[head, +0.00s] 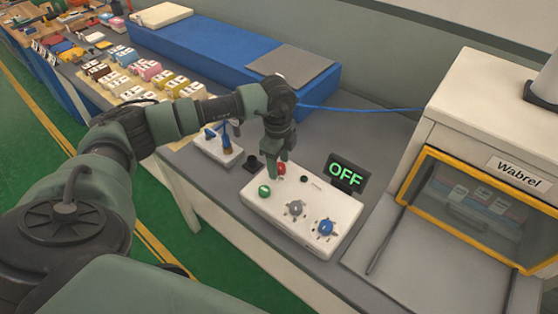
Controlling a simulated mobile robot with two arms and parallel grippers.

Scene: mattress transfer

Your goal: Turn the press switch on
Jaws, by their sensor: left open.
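A white control box (292,228) sits on the grey bench. It carries a green button (264,191) at its left, a red button (281,168) at its back, a grey knob (295,209) and a blue knob (325,228). A dark display (347,178) behind the box reads OFF in green. My left gripper (275,174) points down over the back left of the box, close to the red button and behind the green one. It is open and appears empty; whether it touches the box I cannot tell. My right gripper is out of view.
A white press machine (472,95) labelled Wabrel, with a yellow-framed window (480,205), stands to the right. A small white box with blue levers (218,149) is left of the control box. A long blue block (215,55) lies behind.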

